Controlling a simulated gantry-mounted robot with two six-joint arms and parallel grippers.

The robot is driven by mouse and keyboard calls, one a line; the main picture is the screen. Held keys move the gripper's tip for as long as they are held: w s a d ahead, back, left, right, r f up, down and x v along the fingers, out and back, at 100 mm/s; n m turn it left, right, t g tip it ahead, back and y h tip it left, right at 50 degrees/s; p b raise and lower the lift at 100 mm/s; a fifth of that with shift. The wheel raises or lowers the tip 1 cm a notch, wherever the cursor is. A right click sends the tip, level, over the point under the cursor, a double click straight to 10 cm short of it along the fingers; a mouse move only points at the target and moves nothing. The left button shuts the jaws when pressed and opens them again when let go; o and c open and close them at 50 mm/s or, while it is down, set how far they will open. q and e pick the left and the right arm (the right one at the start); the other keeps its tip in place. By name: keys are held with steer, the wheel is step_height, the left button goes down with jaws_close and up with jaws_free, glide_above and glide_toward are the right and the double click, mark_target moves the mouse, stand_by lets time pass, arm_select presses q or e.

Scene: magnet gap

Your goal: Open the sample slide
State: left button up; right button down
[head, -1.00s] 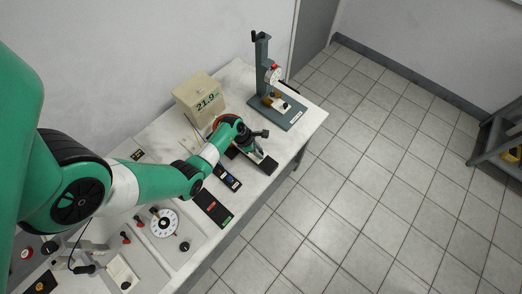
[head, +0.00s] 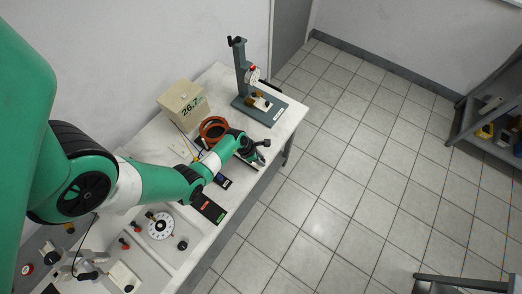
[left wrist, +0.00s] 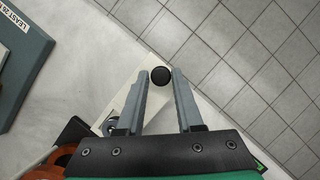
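My left gripper (head: 260,157) is at the front edge of the bench, low over a small device that it and my arm mostly hide. In the left wrist view my left gripper (left wrist: 160,88) is open, its two grey fingers apart. A round black knob (left wrist: 160,75) shows between and just past the fingertips, with a gap at each side. A pale plate (left wrist: 124,103) shows by the left finger. I take the knob to be the sample slide's; whether the slide is open is not clear. My right gripper is not in view.
A grey gauge stand (head: 270,111) stands at the bench's far end; its labelled base (left wrist: 20,60) is left in the wrist view. A cream box (head: 183,104) reads 26.7. An orange ring (head: 213,128) is close beside my left wrist. Tiled floor (head: 345,170) lies past the bench edge.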

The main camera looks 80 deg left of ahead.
arm_select(q)
steer(key=o, duration=0.3)
steer(key=p+v, duration=0.5)
steer(key=v, duration=0.6)
steer(key=shift+r, duration=0.3)
